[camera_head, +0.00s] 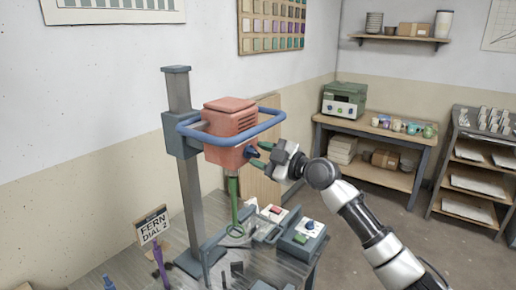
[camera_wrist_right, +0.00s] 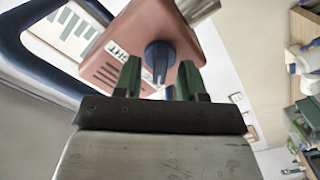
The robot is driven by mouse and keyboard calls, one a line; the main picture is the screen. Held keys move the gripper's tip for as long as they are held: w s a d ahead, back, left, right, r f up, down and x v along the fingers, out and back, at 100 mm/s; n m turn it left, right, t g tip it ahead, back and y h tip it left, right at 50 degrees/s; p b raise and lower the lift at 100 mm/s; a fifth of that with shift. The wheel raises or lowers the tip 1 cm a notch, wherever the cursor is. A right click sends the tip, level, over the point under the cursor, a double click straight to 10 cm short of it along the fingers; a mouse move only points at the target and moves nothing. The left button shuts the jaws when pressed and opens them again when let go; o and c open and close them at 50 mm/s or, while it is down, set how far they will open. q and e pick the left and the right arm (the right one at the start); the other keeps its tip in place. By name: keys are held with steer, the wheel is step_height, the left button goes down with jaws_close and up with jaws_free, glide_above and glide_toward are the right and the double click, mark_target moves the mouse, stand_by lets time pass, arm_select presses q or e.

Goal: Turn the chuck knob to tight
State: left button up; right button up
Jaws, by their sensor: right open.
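In the head view the knob (camera_head: 251,153) shows small on the housing's lower right. A white label (camera_wrist_right: 116,50) beside it in the wrist view is partly cut off and seems to read "TIGHT". My right gripper (camera_wrist_right: 159,80) is open, with one green finger to either side of the knob's lower part in the picture. Its fingers (camera_head: 259,155) point at the knob in the head view. Whether they touch it I cannot tell. My left gripper is out of view.
A blue guard rail (camera_head: 188,129) loops around the housing, close to my right gripper. A grey post (camera_head: 187,200) carries the housing; a green shaft (camera_head: 233,205) hangs below. Switch boxes (camera_head: 303,238) and a "FERN DIAL 2" sign (camera_head: 152,225) stand on the bench.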

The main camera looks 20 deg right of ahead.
steer(key=shift+w+a, duration=0.35)
steer(key=shift+w, duration=0.2)
jaws_close()
